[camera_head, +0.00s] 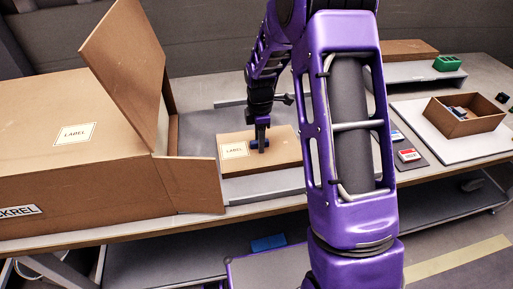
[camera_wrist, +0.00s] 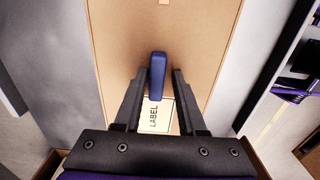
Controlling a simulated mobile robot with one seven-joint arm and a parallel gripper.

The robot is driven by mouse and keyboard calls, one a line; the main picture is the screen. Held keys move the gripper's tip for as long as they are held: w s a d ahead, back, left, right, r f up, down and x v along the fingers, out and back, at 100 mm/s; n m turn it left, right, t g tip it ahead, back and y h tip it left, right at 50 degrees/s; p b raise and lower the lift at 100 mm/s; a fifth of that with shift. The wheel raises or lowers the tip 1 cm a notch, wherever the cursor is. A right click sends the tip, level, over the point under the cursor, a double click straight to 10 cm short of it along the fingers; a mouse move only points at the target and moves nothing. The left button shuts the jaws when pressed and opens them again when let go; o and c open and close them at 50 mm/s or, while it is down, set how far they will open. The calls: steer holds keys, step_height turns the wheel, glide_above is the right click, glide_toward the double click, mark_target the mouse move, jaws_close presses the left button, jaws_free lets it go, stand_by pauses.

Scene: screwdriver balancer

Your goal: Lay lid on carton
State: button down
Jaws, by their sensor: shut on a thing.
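A flat brown cardboard lid (camera_head: 280,149) with a white label and a blue handle (camera_wrist: 157,75) lies level at the table's middle. My gripper (camera_head: 262,138) points down over it and is shut on the blue handle; its fingers (camera_wrist: 158,74) stand on both sides of that handle in the wrist view. The lid (camera_wrist: 115,55) fills the middle of the wrist view. Whether it rests on the grey surface below or hangs just above it, I cannot tell. A large brown carton (camera_head: 100,120) with raised flaps stands at left; its inside is hidden.
A small open box (camera_head: 440,118) with things inside stands on a pale board (camera_head: 408,108) at right. A flat brown box (camera_head: 410,48) and a green bin (camera_head: 447,62) stand at the back right. A red-and-white item (camera_head: 408,155) lies right of my arm. A shelf runs below.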

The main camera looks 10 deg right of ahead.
steer(key=shift+s+f, duration=0.15)
steer(key=shift+f, duration=0.5)
steer(key=shift+w+r+p, duration=0.15)
steer(key=shift+r+p, duration=0.35)
steer(key=shift+w+r+p, duration=0.15)
steer(key=shift+r+p, duration=0.3)
steer(key=shift+r, duration=0.05)
steer(key=shift+r+p, duration=1.75)
steer(key=shift+r, duration=0.9)
